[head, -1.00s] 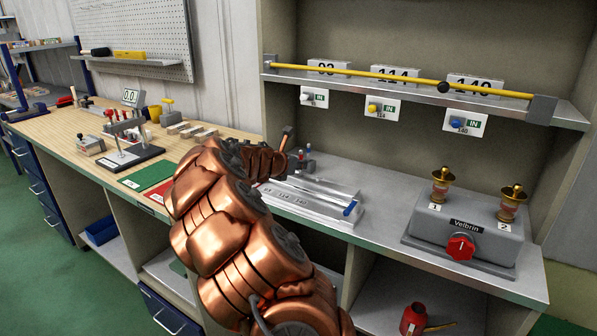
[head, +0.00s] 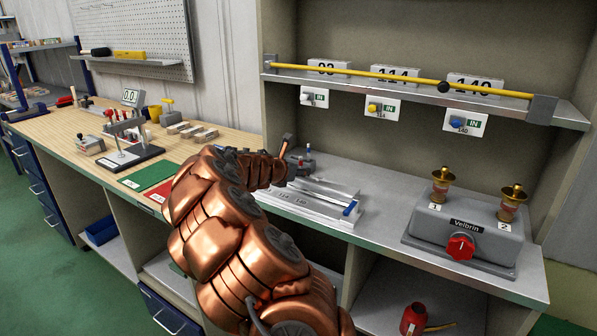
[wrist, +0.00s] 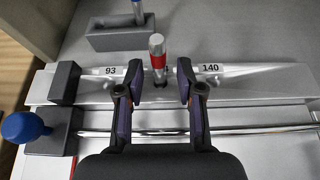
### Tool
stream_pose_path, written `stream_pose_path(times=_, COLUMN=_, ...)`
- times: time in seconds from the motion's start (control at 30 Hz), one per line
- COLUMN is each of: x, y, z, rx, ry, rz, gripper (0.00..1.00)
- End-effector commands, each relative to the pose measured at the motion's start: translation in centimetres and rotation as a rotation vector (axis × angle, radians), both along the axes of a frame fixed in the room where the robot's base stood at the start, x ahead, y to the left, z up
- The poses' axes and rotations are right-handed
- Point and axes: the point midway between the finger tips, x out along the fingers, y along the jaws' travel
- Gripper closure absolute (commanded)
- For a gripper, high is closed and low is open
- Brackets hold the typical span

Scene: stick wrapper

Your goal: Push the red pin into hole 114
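The red pin (wrist: 158,60), with a silver top and red band, stands roughly upright between the 93 label (wrist: 110,71) and the 140 label (wrist: 210,69) in the wrist view. Its lower end meets a dark spot in the metal bar (wrist: 245,85); I cannot tell how deep it sits. My gripper (wrist: 160,84) is open, one finger either side of the pin, with gaps on both sides. In the head view my arm partly hides the gripper.
A grey holder (wrist: 121,38) with a blue-banded pin stands behind the bar. A blue ball knob (wrist: 25,127) is at the left. A grey Velbrin box (head: 464,238) stands on the right of the bench. A shelf (head: 420,92) with a yellow rod overhangs the back.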

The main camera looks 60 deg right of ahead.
Motion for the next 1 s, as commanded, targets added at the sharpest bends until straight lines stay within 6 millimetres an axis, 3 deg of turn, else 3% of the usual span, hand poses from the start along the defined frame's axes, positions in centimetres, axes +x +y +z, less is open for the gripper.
stream_pose_path(times=0.17, x=0.0, y=1.3, z=0.7, rx=-0.002, ry=0.0, rz=0.002, gripper=0.63)
stream_pose_path(times=0.7, x=-0.3, y=8.2, z=3.7, rx=0.0, ry=0.0, rz=0.001, gripper=0.63)
stream_pose_path(times=1.0, x=-0.3, y=10.6, z=4.8, rx=-0.002, ry=-0.001, rz=0.003, gripper=0.63)
